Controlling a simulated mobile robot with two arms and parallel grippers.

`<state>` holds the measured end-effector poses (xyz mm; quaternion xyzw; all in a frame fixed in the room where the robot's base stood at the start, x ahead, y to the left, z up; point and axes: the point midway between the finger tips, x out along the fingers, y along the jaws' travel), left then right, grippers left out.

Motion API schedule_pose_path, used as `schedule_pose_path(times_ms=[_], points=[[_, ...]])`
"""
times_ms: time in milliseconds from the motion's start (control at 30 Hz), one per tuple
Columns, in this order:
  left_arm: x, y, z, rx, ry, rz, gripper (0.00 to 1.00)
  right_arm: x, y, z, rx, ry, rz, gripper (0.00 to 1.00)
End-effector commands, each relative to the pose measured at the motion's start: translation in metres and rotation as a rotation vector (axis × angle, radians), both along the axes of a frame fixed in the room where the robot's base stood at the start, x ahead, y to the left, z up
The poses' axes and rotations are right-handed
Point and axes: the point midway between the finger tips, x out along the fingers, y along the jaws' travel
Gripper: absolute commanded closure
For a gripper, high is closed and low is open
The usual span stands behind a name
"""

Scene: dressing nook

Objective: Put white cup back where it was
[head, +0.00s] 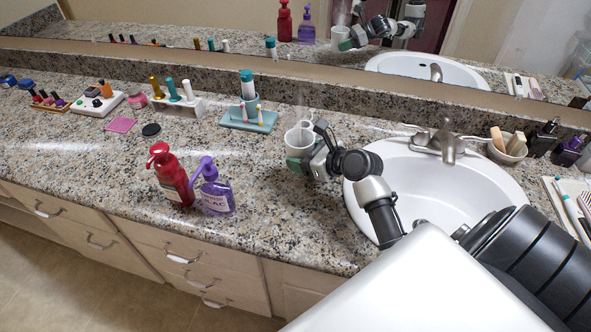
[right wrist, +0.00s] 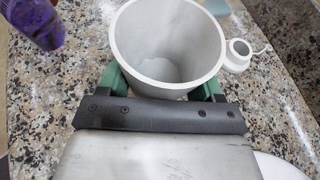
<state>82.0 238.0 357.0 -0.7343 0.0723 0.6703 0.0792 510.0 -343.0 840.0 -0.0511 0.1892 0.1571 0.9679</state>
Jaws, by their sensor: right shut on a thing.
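My left gripper is not in view.
The sink (head: 425,180) with its faucet (head: 448,145) lies right of the cup. A teal tray (head: 248,122) with a tumbler stands to the left; red (head: 172,178) and purple (head: 215,190) pump bottles stand front left.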

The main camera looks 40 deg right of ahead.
Motion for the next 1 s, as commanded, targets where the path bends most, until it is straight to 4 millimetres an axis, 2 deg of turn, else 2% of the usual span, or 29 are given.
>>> schedule_pose_path(times_ms=[100,267,533,900,933,1000], points=[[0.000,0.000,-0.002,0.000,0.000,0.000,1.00,0.010,0.010,-0.009,0.001,-0.002,-0.001,0.57],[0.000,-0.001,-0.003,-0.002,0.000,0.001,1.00,0.014,0.015,-0.015,-0.001,0.000,-0.001,0.57],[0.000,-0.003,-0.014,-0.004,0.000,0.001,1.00,0.013,0.014,-0.050,0.001,0.002,-0.002,0.57],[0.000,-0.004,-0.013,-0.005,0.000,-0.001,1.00,0.013,0.014,-0.054,-0.001,0.001,-0.002,0.57],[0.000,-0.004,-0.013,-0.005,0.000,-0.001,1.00,0.013,0.014,-0.055,0.000,0.002,-0.001,0.33],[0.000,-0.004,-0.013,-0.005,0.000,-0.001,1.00,0.013,0.014,-0.055,-0.001,0.002,-0.002,0.22]])
